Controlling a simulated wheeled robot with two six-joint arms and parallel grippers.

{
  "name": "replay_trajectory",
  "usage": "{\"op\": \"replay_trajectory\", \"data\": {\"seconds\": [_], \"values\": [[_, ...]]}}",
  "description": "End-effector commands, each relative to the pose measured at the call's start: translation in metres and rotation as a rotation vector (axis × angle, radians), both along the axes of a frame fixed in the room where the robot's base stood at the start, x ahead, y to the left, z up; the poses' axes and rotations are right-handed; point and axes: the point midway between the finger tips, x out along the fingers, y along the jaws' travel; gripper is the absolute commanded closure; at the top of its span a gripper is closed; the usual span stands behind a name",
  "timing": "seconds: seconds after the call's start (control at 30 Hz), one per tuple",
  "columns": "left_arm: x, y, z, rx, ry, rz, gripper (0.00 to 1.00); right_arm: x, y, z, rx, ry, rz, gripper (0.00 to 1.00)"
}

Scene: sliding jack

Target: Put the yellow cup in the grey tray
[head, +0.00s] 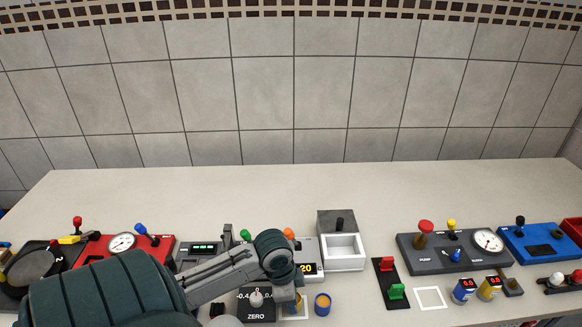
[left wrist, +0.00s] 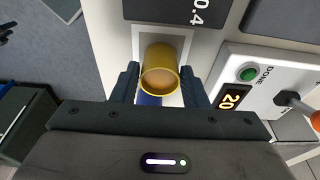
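The yellow cup (left wrist: 160,68) stands upright on a white-outlined square in the left wrist view, with something tan inside. My left gripper (left wrist: 165,88) is open, with one finger on each side of the cup and a small gap visible. It also shows in the head view (head: 292,300). The grey tray (head: 341,266) seems to be the open, pale compartment in front of a dark block with a black knob, behind and right of the cup. My right gripper is not in view.
A blue cup (head: 322,305) stands just right of the yellow cup. A black ZERO box (head: 257,313) is on its left, and a panel reading 20 (head: 307,268) lies behind. A black panel with red and green switches (head: 387,283) stands right. The rear counter is clear.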

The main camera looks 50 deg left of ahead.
Motion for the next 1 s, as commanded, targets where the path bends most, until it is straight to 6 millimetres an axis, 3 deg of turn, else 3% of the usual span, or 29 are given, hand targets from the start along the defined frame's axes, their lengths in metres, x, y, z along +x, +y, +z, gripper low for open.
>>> {"op": "replay_trajectory", "data": {"seconds": [0.1, 0.47, 1.0], "values": [[0.000, 0.000, 0.000, 0.000, 0.000, 0.000, 0.41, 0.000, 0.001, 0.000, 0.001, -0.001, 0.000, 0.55], [0.000, 0.001, 0.005, 0.002, -0.001, -0.001, 0.41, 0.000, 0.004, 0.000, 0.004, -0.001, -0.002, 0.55], [-0.011, 0.011, 0.075, 0.006, -0.001, -0.003, 0.41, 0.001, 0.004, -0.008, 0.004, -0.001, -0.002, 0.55]]}}
